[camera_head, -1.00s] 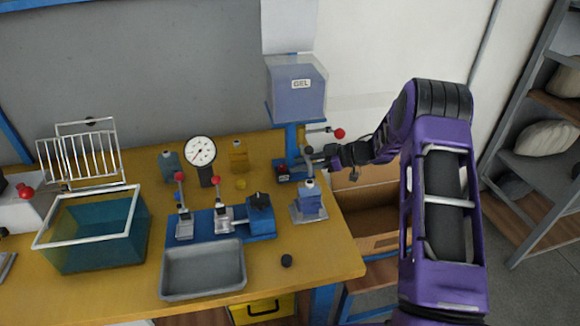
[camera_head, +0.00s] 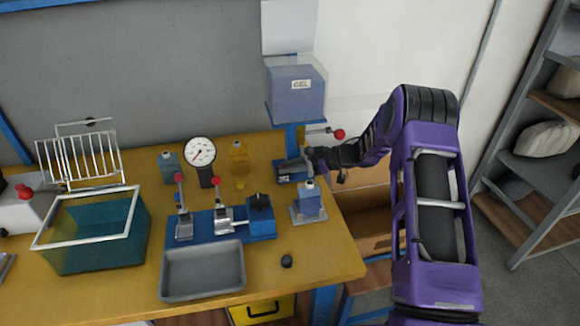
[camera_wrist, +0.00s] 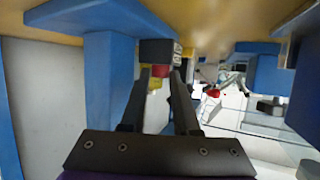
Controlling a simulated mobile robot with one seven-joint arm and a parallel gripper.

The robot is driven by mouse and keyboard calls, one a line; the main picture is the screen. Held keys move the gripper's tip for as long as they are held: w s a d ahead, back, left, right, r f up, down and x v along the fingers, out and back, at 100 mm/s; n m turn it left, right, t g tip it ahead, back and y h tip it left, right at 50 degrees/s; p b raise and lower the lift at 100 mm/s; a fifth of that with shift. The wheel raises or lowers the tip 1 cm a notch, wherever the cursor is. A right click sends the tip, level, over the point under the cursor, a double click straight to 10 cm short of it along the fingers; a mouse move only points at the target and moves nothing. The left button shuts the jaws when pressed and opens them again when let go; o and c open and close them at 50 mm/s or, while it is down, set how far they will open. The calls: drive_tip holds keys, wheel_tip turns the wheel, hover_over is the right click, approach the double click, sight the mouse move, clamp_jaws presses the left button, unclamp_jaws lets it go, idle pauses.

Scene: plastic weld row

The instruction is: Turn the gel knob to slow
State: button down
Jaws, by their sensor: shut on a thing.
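The gel dispenser (camera_head: 296,92) is a clear bin marked GEL on a blue stand at the back right of the bench. In the wrist view its small dark box (camera_wrist: 160,51) carries pale markings too small to read. The red gel knob (camera_wrist: 160,71) is on that box, between my fingertips. My gripper (camera_wrist: 162,80) is shut on the knob. In the head view my gripper (camera_head: 291,167) reaches in from the right at the stand's foot and hides the knob. I cannot tell which setting the knob points to.
A red-tipped lever (camera_head: 338,134) sticks out right of the stand, just above my wrist. A blue-and-white bottle (camera_head: 309,203) stands close in front. A dial gauge (camera_head: 200,152), a clamp fixture (camera_head: 261,218) and a grey tray (camera_head: 203,270) are to the left.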

drive_tip(key=shift+w+f+n+g+b, duration=0.1)
drive_tip(key=shift+w+n+g+b, duration=0.1)
drive_tip(key=shift+n+g, duration=0.35)
drive_tip(key=shift+w+f+n+g+b, duration=0.1)
drive_tip(key=shift+n+g+b, duration=0.05)
drive_tip(key=shift+n+g, duration=0.4)
drive_tip(key=shift+r+n+g+b, duration=0.2)
drive_tip(key=shift+n+g+b, duration=0.15)
drive_tip(key=shift+g, duration=0.35)
drive_tip(key=c, duration=0.9)
unclamp_jaws()
drive_tip(key=shift+r, duration=0.1)
